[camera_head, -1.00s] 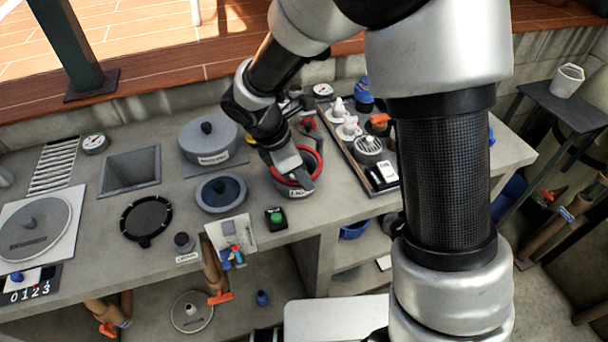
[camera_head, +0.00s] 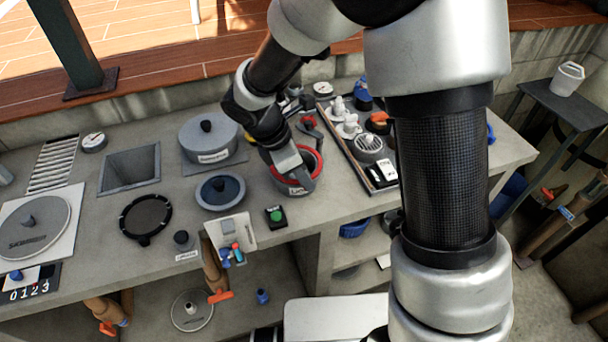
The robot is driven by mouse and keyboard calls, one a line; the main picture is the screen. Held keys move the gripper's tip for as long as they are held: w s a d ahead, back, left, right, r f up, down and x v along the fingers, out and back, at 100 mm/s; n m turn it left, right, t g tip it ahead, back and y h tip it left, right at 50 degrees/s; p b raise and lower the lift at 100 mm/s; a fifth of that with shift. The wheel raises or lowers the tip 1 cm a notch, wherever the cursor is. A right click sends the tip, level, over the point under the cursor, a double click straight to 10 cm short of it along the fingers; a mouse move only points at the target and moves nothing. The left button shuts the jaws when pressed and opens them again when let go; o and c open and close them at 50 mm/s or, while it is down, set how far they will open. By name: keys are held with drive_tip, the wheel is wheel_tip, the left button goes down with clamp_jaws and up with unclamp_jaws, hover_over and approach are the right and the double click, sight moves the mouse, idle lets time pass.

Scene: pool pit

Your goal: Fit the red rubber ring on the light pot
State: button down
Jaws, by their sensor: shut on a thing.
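The red rubber ring (camera_head: 319,164) is at the top of a grey round pot (camera_head: 297,187), which stands near the front edge of the counter and bears a small white label. I take this to be the light pot. My gripper (camera_head: 296,175) is over the pot, pointing down, and shut on the red ring at its near left side. My wrist and fingers hide much of the ring and the pot's opening. I cannot tell whether the ring is seated all round the rim.
A tray (camera_head: 352,162) with white fittings and a round grille stands right of the pot. A large lidded pot (camera_head: 209,141) stands behind. The counter's front edge is close.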

drive_tip(key=shift+f, duration=0.1)
drive_tip(key=c, duration=1.5)
unclamp_jaws()
drive_tip(key=shift+c, duration=0.2)
drive_tip(key=shift+r+p, duration=2.15)
drive_tip(key=shift+r, duration=0.4)
drive_tip(key=shift+r+p, duration=1.75)
drive_tip(key=shift+r, duration=0.25)
